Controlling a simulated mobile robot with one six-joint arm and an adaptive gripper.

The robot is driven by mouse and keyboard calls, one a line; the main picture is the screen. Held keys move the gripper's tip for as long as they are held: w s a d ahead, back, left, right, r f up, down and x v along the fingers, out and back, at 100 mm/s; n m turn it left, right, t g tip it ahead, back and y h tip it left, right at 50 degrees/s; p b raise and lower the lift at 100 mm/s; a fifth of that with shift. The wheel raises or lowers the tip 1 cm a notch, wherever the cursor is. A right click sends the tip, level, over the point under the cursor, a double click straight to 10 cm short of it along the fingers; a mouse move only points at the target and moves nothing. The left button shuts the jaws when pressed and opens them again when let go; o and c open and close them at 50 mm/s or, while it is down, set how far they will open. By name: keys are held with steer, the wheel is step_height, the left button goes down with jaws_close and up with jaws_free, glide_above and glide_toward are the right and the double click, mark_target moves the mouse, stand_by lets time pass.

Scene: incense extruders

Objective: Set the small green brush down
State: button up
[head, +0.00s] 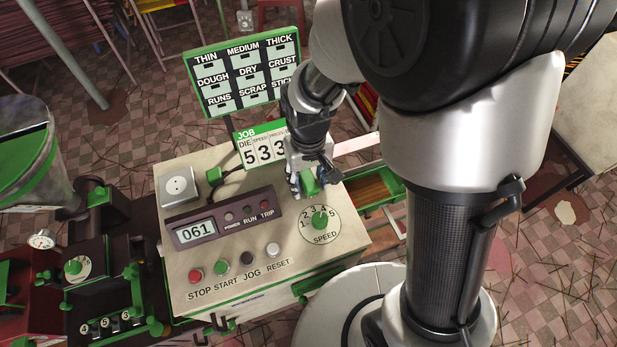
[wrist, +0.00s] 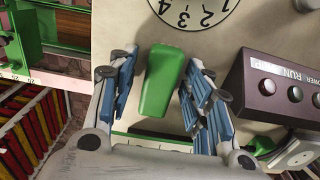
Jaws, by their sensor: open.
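The small green brush (wrist: 163,82) shows as a green block between my fingers in the wrist view. It appears to rest on the cream top of the control console (head: 190,265), near the speed dial (head: 319,222). My gripper (wrist: 163,75) is open, with a finger on each side of the brush. A gap shows on both sides in the wrist view. The brush's underside and any bristles are hidden.
The job sign (head: 263,146) and label board (head: 245,75) stand behind the console. The dark display box (head: 222,220) and several buttons lie left and in front. A green-edged tray (head: 372,188) sits right of my gripper. An extruder (head: 100,255) stands at left.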

mark_target(309, 180)
step_height(309, 180, up, 12)
steer(key=p, duration=0.3)
steer(key=s+d+r+m+t, duration=0.3)
steer(key=s+d+r+t, duration=0.1)
steer(key=s+d+r, duration=0.6)
steer(key=s+r, duration=0.1)
steer(key=s, duration=0.2)
steer(key=shift+d+r+t, duration=0.3)
steer(key=shift+d+r, duration=0.1)
